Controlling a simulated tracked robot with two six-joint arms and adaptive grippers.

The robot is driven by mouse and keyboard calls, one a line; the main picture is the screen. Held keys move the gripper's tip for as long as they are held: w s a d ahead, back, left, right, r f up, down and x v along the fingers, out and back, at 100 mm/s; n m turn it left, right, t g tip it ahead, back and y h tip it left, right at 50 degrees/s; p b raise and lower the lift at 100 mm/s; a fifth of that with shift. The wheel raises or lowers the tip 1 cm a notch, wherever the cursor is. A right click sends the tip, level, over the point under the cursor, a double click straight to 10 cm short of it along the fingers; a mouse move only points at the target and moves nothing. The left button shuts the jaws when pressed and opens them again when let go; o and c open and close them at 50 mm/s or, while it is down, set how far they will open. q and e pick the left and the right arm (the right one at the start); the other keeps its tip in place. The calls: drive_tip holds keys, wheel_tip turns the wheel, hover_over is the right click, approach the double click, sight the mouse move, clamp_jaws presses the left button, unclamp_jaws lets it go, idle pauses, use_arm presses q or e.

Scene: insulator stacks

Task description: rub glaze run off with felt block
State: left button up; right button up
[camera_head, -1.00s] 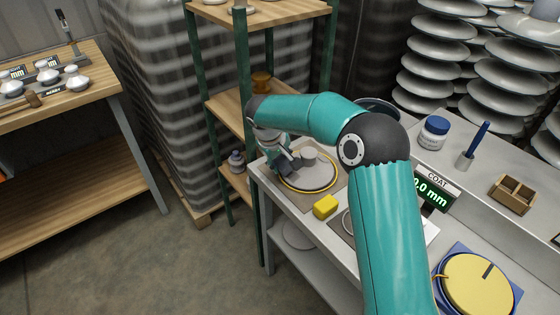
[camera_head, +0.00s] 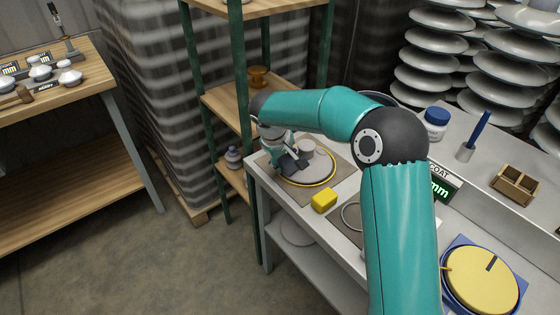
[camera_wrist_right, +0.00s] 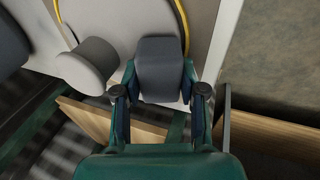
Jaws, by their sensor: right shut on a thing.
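My right gripper (camera_head: 287,163) is shut on a dark grey block, which looks like the felt block (camera_wrist_right: 163,68); in the right wrist view the fingers (camera_wrist_right: 161,98) hold it from both sides. The block is over the near-left edge of a pale grey disc (camera_head: 318,170) with a raised round knob (camera_head: 307,146) and a yellow ring around it. In the wrist view the disc (camera_wrist_right: 118,22) and knob (camera_wrist_right: 88,66) are beside the block. I cannot tell whether the block touches the disc. No glaze run can be made out. My left gripper is not in view.
A yellow block (camera_head: 324,200) lies on the bench near the disc. A blue-lidded jar (camera_head: 436,123), a pen holder (camera_head: 466,152), a wooden tray (camera_head: 514,187) and a yellow round plate (camera_head: 482,279) are to the right. A green-posted shelf (camera_head: 243,110) stands close behind, left of the bench.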

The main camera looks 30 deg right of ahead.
sight(291, 166)
drive_tip(key=shift+s, duration=0.4)
drive_tip(key=shift+s+d+f+b, duration=0.15)
drive_tip(key=shift+s+f+b, duration=0.05)
drive_tip(key=shift+s+b, duration=0.9)
drive_tip(key=shift+s+r, duration=0.1)
drive_tip(key=shift+s, duration=0.4)
drive_tip(key=shift+w+r+p, duration=0.15)
drive_tip(key=shift+w+p, duration=0.15)
drive_tip(key=shift+w, duration=0.3)
drive_tip(key=shift+w+p, duration=0.5)
drive_tip(key=shift+w, duration=0.5)
drive_tip(key=shift+w+a+p, duration=0.2)
drive_tip(key=shift+w+p, duration=0.8)
drive_tip(key=shift+w, duration=0.6)
